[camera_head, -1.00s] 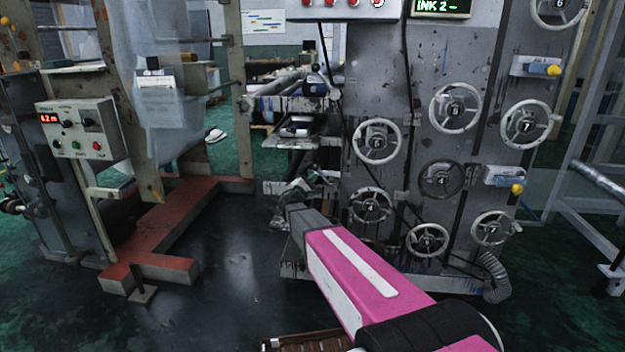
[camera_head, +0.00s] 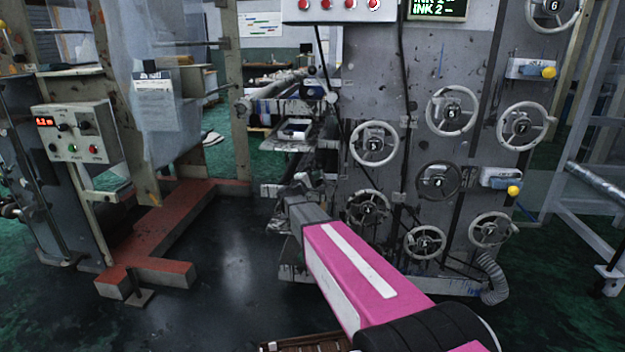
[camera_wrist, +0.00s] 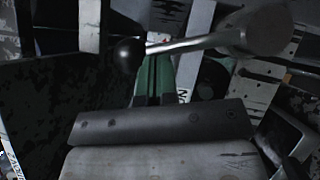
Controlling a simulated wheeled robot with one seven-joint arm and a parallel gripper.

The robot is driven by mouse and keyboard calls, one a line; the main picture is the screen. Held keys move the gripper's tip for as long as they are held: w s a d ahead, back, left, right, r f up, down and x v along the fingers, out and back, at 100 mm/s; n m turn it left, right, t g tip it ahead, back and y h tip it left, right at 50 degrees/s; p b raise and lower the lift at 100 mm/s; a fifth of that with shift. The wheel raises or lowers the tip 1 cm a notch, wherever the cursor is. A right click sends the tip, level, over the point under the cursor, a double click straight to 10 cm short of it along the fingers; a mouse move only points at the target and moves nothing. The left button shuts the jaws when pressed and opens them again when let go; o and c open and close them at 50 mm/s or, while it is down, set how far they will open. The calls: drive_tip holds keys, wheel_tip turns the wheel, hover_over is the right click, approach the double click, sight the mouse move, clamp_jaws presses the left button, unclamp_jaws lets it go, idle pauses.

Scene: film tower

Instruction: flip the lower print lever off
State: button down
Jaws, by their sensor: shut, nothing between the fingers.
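A lever with a grey metal rod (camera_wrist: 190,43) and a round black knob (camera_wrist: 128,54) crosses the upper part of the wrist view, with a broad round hub (camera_wrist: 255,32) at its right end. My gripper (camera_wrist: 154,80) is shut and empty. Its fingers point up the picture just below the rod, close to the knob; whether they touch the lever I cannot tell. In the head view, my pink arm reaches to the lower left side of the grey press tower (camera_head: 385,90). The lever is not clear there among dark parts, so which print lever this is cannot be told.
Several handwheels (camera_head: 451,111) and two yellow-knobbed fittings (camera_head: 513,189) sit on the tower's face. A red-framed stand (camera_head: 165,232) with a control box (camera_head: 76,133) stands at left. Dark floor (camera_head: 235,265) between them is clear. A hose (camera_head: 492,278) lies at lower right.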

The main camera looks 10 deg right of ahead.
drive_tip(key=d+m, duration=0.1)
drive_tip(key=s+d+r+m+g+y, duration=0.1)
drive_tip(key=m, duration=0.1)
drive_tip(key=d+r+m+g+y, duration=0.1)
drive_tip(key=d+m, duration=0.1)
drive_tip(key=shift+s+d, duration=0.1)
drive_tip(key=shift+s, duration=0.1)
drive_tip(key=shift+s+d+m+g+y, duration=0.25)
drive_tip(key=shift+d+m+g+y, duration=0.15)
drive_tip(key=shift+d+m+y, duration=0.25)
drive_tip(key=shift+s+d+f+h, duration=0.15)
drive_tip(key=shift+d+h, duration=0.1)
drive_tip(key=shift+d, duration=0.3)
drive_tip(key=shift+d, duration=0.1)
